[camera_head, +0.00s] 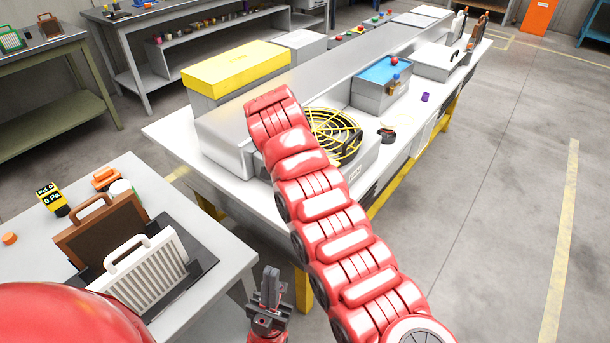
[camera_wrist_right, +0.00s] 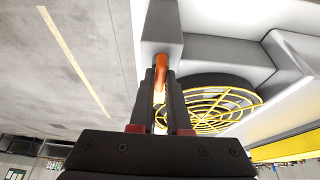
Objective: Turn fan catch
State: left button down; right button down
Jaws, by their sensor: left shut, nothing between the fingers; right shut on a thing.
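The yellow round fan grille (camera_head: 334,135) sits on the long white bench unit in the head view, partly hidden behind my right arm. In the right wrist view the yellow grille (camera_wrist_right: 215,108) lies to the right of my right gripper (camera_wrist_right: 161,84). That gripper is shut on an orange fan catch (camera_wrist_right: 162,66), which shows between and just beyond the fingertips, beside a grey block. My right gripper is hidden in the head view. My left gripper (camera_head: 270,283) is shut and empty, low in the head view, apart from the fan and bench.
A side table at left holds a brown filter (camera_head: 103,235), a white filter (camera_head: 145,275) and a yellow-black gauge (camera_head: 52,199). A yellow box (camera_head: 236,68) and a blue-topped box (camera_head: 381,82) stand on the bench. The floor at right is clear.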

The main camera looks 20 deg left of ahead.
jog(key=shift+f, duration=0.15)
jog(key=c, duration=0.9)
grip_release()
jog(key=p+v, duration=0.1)
jog(key=v, duration=1.6)
jog(key=shift+w+r+p, duration=0.1)
jog(key=shift+r+p, duration=0.2)
jog(key=shift+p, duration=0.05)
